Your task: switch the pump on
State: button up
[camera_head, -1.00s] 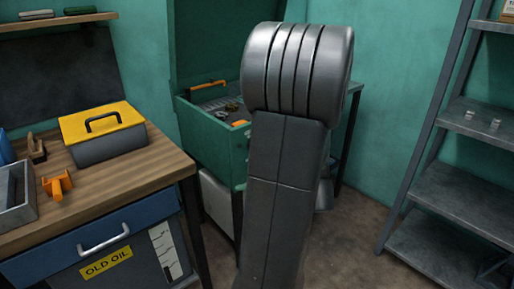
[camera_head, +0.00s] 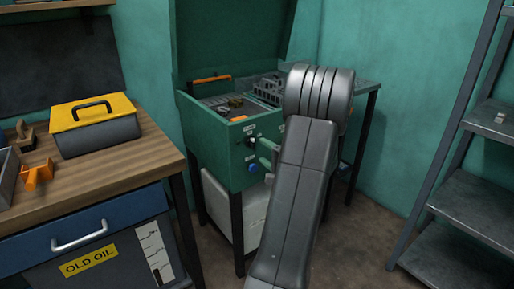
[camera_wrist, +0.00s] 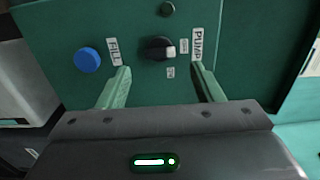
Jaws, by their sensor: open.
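The green washer cabinet (camera_head: 222,150) has a black knob (camera_head: 251,142) and a blue button (camera_head: 253,167) on its front panel. In the wrist view the black knob (camera_wrist: 156,48) has a white mark on its right side, toward the PUMP label (camera_wrist: 197,44). Two small labels beside it are too small to read. My gripper (camera_wrist: 161,71) is open, its green fingers either side of the knob's line and just short of it; I see no contact. In the head view my arm partly hides the gripper (camera_head: 267,153).
The blue button (camera_wrist: 87,60) sits by the FILL label (camera_wrist: 113,51), close to the left finger. A dark round fitting (camera_wrist: 166,9) is above the knob. A workbench (camera_head: 150,160) with a yellow-lidded toolbox (camera_head: 95,125) stands left, and a grey shelf rack (camera_head: 465,195) right.

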aim_at(254, 145)
jog(key=x, duration=0.5)
jog(key=shift+w, duration=0.1)
jog(key=shift+a, duration=0.1)
jog(key=c, duration=1)
